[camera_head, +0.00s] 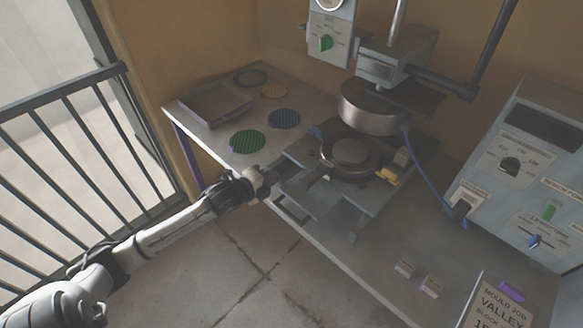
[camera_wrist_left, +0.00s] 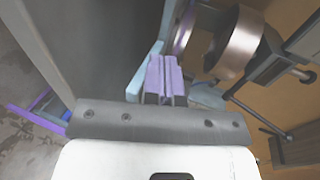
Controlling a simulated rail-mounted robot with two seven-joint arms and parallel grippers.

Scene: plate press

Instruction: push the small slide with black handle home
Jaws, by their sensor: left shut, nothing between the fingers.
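The press has a round metal head (camera_head: 368,108) hanging above a round lower plate (camera_head: 350,153). A pale grey slide frame (camera_head: 318,206) reaches from the press bed toward the front left. I cannot clearly make out the small slide's black handle; my left gripper may cover it. My left gripper (camera_head: 276,177) is at the left end of this frame, and contact is unclear. In the left wrist view its purple fingers (camera_wrist_left: 165,72) are shut and empty, beside a pale blue-grey bar (camera_wrist_left: 146,70). The press head (camera_wrist_left: 238,45) is beyond them. My right gripper is out of view.
Green (camera_head: 248,141) and blue (camera_head: 284,119) discs lie on the table's left part, with a dark tray (camera_head: 215,104) behind. A control box (camera_head: 520,165) stands at right. A railing (camera_head: 85,150) is at left.

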